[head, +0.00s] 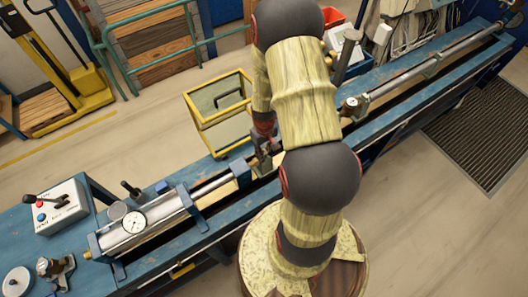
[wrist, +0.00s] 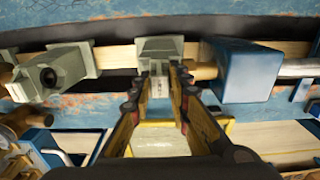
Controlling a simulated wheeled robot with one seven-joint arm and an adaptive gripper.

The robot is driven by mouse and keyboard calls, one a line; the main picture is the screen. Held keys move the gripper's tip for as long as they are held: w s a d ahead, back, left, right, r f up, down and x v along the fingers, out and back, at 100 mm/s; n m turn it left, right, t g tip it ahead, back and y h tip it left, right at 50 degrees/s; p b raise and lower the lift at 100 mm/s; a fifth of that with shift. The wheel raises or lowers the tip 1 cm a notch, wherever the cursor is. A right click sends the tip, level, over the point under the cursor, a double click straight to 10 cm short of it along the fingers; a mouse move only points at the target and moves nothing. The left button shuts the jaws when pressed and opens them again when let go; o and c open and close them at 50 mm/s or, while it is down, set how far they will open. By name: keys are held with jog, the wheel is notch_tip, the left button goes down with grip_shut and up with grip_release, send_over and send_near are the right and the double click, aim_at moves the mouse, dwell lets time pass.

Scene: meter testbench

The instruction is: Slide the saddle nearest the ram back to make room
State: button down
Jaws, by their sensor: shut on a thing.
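My gripper (wrist: 161,84) is shut on a grey-green saddle (wrist: 160,46) on the bench rails, with one finger on each side of its narrow part. In the head view my gripper (head: 264,158) is low over the bench, and my arm hides much of that spot. A blue block (wrist: 245,70) stands just right of the held saddle in the wrist view, with a silver rod (wrist: 298,68) beyond it. The ram cylinder (head: 150,222) with its dial lies to the left in the head view. A second grey-green saddle (wrist: 52,74) with a round clamp knob stands left of the held one, with a gap between.
The long blue bench (head: 400,82) runs diagonally, with a meter and pipe (head: 350,103) on its far part. A yellow-framed cart (head: 219,108) stands close behind the bench near my gripper. A control box (head: 62,207) sits at the bench's left end.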

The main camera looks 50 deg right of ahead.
jog(key=shift+w+a, duration=0.1)
jog(key=shift+a, duration=0.4)
jog(key=c, duration=2.1)
grip_release()
jog(key=o, duration=0.5)
jog(key=shift+a, duration=0.25)
jog(key=shift+r, duration=0.1)
jog(key=shift+w+d+r, duration=0.1)
jog(key=shift+r, duration=0.15)
notch_tip(320, 180, up, 11)
jog(key=shift+r, duration=0.2)
